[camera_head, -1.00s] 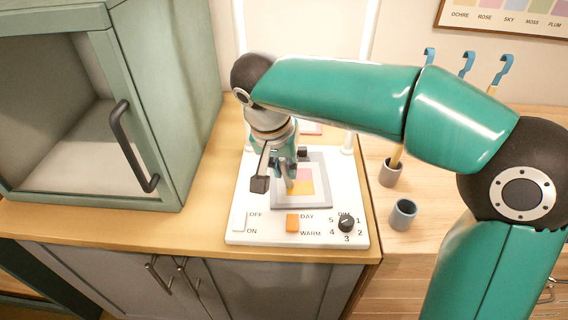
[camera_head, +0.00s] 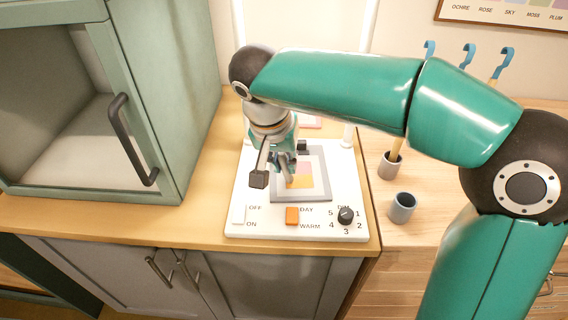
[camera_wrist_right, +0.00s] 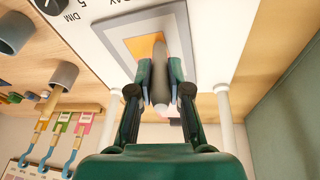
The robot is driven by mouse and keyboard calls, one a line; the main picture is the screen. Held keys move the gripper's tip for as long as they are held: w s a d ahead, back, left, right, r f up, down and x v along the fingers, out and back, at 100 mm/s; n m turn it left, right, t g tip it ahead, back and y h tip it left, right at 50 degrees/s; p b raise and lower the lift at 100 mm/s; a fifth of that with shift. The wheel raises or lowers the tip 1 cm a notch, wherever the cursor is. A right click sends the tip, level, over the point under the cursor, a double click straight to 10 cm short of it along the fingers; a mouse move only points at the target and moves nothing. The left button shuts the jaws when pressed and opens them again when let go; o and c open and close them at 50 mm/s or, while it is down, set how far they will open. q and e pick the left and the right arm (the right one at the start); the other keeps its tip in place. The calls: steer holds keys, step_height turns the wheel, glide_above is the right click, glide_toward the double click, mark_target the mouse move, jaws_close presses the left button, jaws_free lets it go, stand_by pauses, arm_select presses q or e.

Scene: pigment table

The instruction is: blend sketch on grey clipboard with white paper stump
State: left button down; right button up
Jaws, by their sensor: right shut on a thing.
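The grey clipboard (camera_head: 322,195) lies on the white light panel, with a sketch (camera_head: 303,174) in orange, pink and yellow on it. It also shows in the right wrist view (camera_wrist_right: 183,24). My right gripper (camera_wrist_right: 159,84) is shut on a slim paper stump (camera_wrist_right: 159,62), which looks grey-white and points at the sketch. In the head view the right gripper (camera_head: 286,172) is over the sketch's left part and hides some of it. I cannot tell whether the stump's tip touches the sketch. My left gripper is not in view.
The white panel (camera_head: 265,224) has a white switch, an orange switch (camera_head: 292,215) and a black dial (camera_head: 346,215). A green open-fronted cabinet (camera_head: 165,90) with a dark handle stands left. Grey cups (camera_head: 403,208) and blue-hooked tools (camera_head: 467,55) are at right. Bare worktop lies between cabinet and panel.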

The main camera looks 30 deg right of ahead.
steer(key=shift+w+d+r+p, duration=0.1)
steer(key=shift+w+d+p, duration=0.35)
steer(key=shift+w, duration=0.3)
steer(key=shift+w+d+f+p, duration=0.1)
steer(key=shift+w+d+p, duration=0.25)
steer(key=shift+w, duration=0.4)
steer(key=shift+w+d+r+p, duration=0.1)
steer(key=shift+w+d+p, duration=0.35)
steer(key=shift+w, duration=0.3)
steer(key=shift+w+d+p, duration=0.2)
steer(key=shift+w+p, duration=0.1)
steer(key=shift+w, duration=0.25)
step_height(320, 180, up, 7)
steer(key=p, duration=0.5)
steer(key=shift+p, duration=0.4)
